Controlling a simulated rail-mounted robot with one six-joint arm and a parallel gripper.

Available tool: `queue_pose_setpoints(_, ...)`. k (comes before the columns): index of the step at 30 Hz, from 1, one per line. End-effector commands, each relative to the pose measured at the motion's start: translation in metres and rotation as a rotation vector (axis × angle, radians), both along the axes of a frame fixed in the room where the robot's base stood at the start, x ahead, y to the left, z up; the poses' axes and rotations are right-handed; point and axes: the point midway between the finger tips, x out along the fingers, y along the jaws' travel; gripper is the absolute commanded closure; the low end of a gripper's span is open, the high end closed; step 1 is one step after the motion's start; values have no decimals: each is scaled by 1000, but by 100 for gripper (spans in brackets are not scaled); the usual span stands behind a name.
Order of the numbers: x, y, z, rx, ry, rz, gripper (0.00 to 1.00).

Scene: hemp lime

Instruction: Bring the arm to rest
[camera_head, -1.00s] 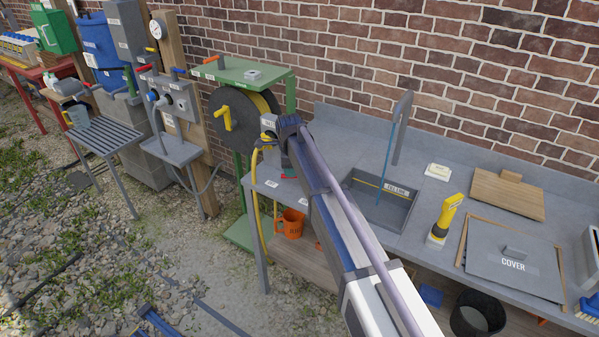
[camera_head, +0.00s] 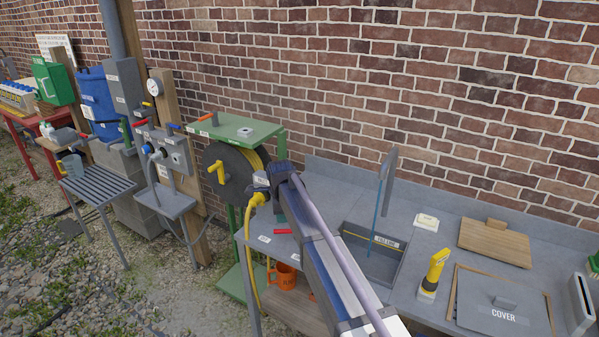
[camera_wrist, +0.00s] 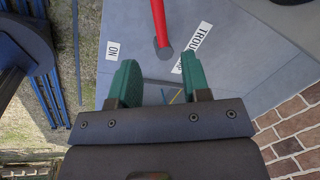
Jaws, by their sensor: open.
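My gripper (camera_wrist: 158,85) is open in the wrist view, its two green fingers apart with nothing between the tips. A red-handled lever (camera_wrist: 160,25) lies beyond the fingertips on the grey bench top, between an "ON" label and a second label that is partly cut off. In the head view a red handle (camera_head: 275,231) shows at the left end of the grey bench (camera_head: 320,190). My arm reaches from the lower right up to the bench's left end. The fingers cannot be made out there.
A hose reel (camera_head: 228,172) under a green stand top (camera_head: 235,130) is left of my arm. The bench holds a sunken tray (camera_head: 360,262), a yellow-handled tool (camera_head: 434,268), a cover (camera_head: 503,302) and a wooden board (camera_head: 495,242). A brick wall stands behind. Gravel lies in front.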

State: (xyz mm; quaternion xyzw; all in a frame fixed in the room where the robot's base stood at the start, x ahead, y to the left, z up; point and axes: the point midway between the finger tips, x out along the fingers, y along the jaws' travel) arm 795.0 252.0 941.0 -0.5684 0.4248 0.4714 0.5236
Motion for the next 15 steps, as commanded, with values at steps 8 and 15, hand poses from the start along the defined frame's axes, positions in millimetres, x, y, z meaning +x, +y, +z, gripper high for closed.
queue_pose_setpoints(8,-98,-49,-2,-147,73,861,57)
queue_pose_setpoints(15,-282,-189,-3,-175,141,1553,57)
